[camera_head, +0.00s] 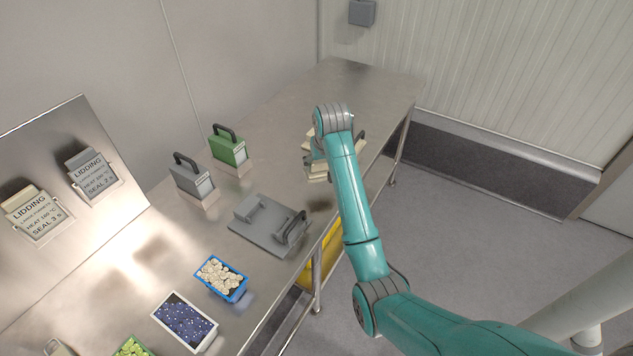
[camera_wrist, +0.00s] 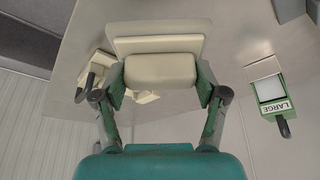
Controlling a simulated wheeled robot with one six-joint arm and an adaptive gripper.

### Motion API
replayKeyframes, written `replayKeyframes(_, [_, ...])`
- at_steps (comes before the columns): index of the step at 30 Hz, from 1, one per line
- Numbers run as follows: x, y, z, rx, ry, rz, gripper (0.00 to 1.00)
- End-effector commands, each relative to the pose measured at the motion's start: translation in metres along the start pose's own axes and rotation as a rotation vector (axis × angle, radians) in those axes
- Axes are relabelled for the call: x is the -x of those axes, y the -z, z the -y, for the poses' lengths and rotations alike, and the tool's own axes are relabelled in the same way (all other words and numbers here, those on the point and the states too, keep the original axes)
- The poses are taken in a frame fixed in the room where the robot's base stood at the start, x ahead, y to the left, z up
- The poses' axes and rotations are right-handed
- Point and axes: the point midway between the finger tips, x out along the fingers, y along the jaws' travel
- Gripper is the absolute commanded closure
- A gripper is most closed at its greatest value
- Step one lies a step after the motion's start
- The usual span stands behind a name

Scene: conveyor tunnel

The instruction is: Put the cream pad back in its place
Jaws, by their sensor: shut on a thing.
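My gripper (camera_wrist: 161,84) is shut on a cream pad (camera_wrist: 160,70), a thick block on a wider plate, with one finger on each side of it. In the head view my gripper (camera_head: 316,158) is over the far part of the steel table, and the pad (camera_head: 318,174) is partly hidden by my arm. Another cream piece with a black handle (camera_wrist: 85,82) lies beyond the pad; its handle shows right of my arm (camera_head: 361,134). I cannot tell how high the pad is above the table.
Trays of mushrooms (camera_head: 221,278) and blueberries (camera_head: 184,322) are nearer. A panel (camera_head: 75,170) holds lidding signs. The far table end looks clear.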

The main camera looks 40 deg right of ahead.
Motion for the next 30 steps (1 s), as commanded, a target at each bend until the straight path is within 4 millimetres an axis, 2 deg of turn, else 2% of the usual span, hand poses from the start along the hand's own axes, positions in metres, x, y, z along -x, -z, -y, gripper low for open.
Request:
replayKeyframes(3, [-0.019, -0.008, 0.0, 0.0, 0.0, 0.001, 0.76])
replayKeyframes(11, [-0.036, -0.015, 0.0, 0.0, 0.0, 0.0, 0.76])
replayKeyframes(18, [-0.063, -0.026, 0.0, 0.0, 0.0, 0.0, 0.76])
replayKeyframes(29, [-0.067, -0.027, 0.0, 0.0, 0.0, -0.002, 0.76])
replayKeyframes(30, [-0.068, -0.027, 0.0, 0.0, 0.0, -0.002, 0.23])
